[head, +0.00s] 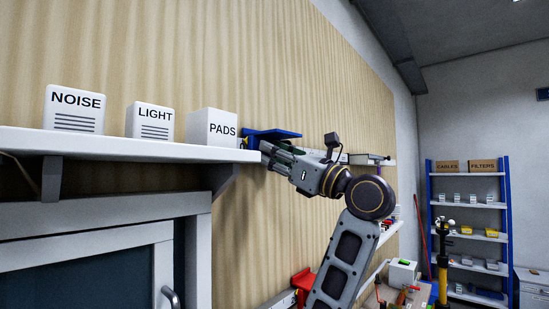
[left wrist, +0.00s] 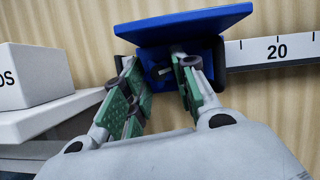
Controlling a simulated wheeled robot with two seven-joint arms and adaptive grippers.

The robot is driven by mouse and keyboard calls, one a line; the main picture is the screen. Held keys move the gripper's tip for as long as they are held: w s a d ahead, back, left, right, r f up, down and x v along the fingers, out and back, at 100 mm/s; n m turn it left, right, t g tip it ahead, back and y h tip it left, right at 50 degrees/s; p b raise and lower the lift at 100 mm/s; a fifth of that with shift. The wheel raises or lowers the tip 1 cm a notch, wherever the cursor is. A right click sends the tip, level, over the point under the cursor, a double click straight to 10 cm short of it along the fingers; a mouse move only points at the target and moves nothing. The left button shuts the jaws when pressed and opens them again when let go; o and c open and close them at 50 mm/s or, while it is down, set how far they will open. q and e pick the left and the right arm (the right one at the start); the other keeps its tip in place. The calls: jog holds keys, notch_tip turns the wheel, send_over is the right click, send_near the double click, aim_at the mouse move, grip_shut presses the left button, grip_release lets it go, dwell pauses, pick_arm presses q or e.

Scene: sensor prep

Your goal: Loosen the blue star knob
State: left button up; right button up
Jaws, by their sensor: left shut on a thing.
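A blue carriage with a flat blue plate (head: 272,134) sits on the wall rail, just right of the shelf end. In the left wrist view the plate (left wrist: 185,24) is at the top, tilted. My left gripper (head: 268,152) reaches up to the carriage from the right. Its green-padded fingers (left wrist: 160,70) are below the plate, on either side of the blue star knob, and shut on it. The knob is mostly hidden by the fingers and in shadow, so its star shape cannot be made out. My right gripper is not in view.
A white scale rail (left wrist: 275,50) marked 20 runs right from the carriage. A white shelf (head: 120,146) with NOISE, LIGHT and PADS boxes (head: 212,128) is close on the left. A blue shelf rack (head: 428,215) stands far right.

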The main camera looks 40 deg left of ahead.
pick_arm(q)
jog(key=shift+n+g, duration=0.4)
jog(key=shift+n, duration=0.6)
jog(key=o, duration=1.1)
jog(key=shift+c, duration=0.2)
jog(key=v, duration=1.2)
jog(key=shift+w, duration=0.1)
